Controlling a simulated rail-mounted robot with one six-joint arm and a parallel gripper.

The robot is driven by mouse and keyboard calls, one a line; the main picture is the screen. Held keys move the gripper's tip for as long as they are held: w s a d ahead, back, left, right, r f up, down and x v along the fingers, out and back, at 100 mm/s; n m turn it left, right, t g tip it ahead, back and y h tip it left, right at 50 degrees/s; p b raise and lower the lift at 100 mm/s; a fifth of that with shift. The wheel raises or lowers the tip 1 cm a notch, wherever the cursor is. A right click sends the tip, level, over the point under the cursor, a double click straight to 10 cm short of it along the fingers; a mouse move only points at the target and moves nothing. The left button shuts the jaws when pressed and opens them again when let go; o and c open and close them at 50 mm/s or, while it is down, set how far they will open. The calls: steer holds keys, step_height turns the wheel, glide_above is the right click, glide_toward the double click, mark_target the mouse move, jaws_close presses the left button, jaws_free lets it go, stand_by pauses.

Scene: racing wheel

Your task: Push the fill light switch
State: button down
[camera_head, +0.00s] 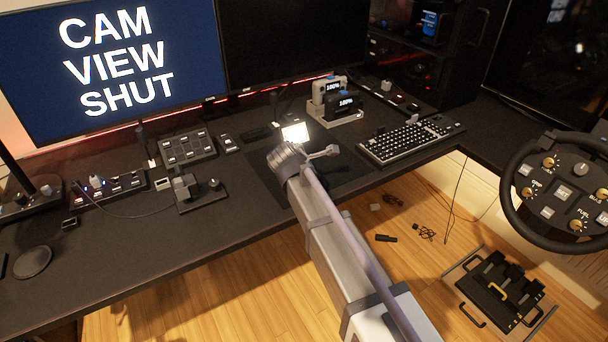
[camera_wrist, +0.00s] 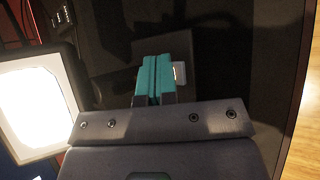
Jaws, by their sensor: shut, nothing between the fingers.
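The fill light (camera_head: 295,133) is a small lit white panel on the desk, just beyond the end of my arm in the head view. In the wrist view its glowing face (camera_wrist: 32,105), in a pale frame, fills the left side. My gripper (camera_wrist: 153,62) shows its teal fingers shut together with nothing between them, to the right of the light. A small white piece (camera_wrist: 180,73) shows just right of the fingertips, partly hidden by them. I cannot tell whether it is the switch or whether the fingers touch it.
A keyboard (camera_head: 410,141) lies to the right, and a charging dock with two devices (camera_head: 338,102) stands behind. A button pad (camera_head: 186,148) and a small joystick unit (camera_head: 197,190) sit to the left. Monitors (camera_head: 110,62) line the back. A steering wheel (camera_head: 560,190) is at far right.

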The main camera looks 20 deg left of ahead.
steer(key=shift+r+p, duration=0.3)
steer(key=shift+r, duration=0.15)
step_height(320, 180, up, 6)
steer(key=p, duration=0.6)
